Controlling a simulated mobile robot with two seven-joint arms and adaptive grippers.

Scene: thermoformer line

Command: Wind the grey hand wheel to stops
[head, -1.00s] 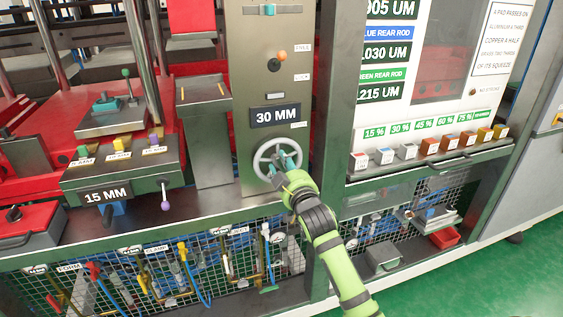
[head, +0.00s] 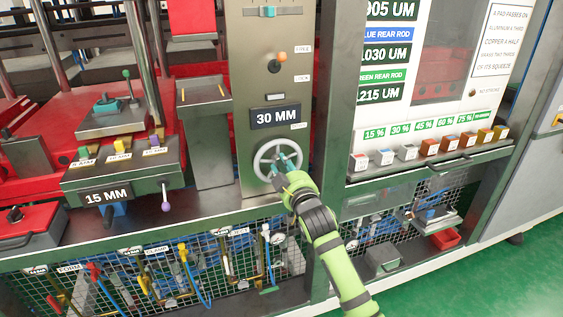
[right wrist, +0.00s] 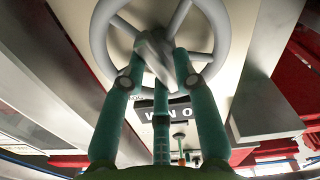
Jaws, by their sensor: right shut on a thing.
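The grey hand wheel (head: 256,163) is a spoked ring on the metal column, below the 30 MM plate (head: 275,116). It also shows in the right wrist view (right wrist: 222,28), large and close. My right gripper (head: 282,165) is in front of the wheel, its teal fingers shut on the wheel's grey middle part. In the right wrist view the fingertips (right wrist: 155,65) close around this grey piece at the hub, and they hide part of it. My left gripper is not in view.
A 15 MM block (head: 107,196) with a purple-knobbed lever (head: 166,207) stands at left. A shelf of coloured blocks (head: 430,148) is at right. Mesh-fronted bays (head: 225,272) with hoses lie below the wheel. Green floor is open at lower right.

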